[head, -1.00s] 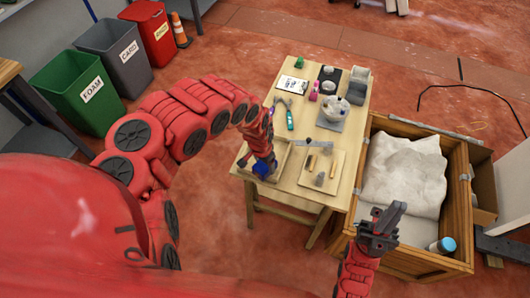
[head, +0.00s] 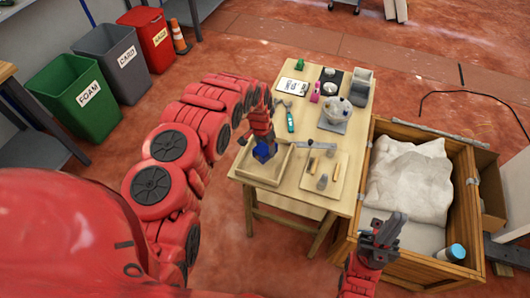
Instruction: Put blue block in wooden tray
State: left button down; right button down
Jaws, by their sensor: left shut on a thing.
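The blue block (head: 263,152) is at the fingertips of my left gripper (head: 263,146), which is shut on it. The wooden tray (head: 262,179) lies at the near left of the table. The block shows over the tray's inside, toward its back; I cannot tell whether it touches the tray floor. My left fingers are partly hidden by the arm and the block. My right gripper (head: 382,232) is in front of the wooden crate, clear of the table, with nothing visible in it; its finger gap is too small to judge.
The table (head: 300,203) also holds a board with small parts (head: 325,174) right of the tray, pliers, a teal-handled tool (head: 290,121) and a white dispenser (head: 337,109). A wooden crate (head: 437,268) with white sheeting stands right. Bins (head: 76,97) stand at the far left.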

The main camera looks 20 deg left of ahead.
aim_at(265, 152)
pick_arm(q)
jog(key=shift+w, duration=0.15)
jog(key=shift+f+p, duration=0.7)
jog(key=shift+f, duration=0.95)
jog(key=shift+f, duration=0.15)
grip_release()
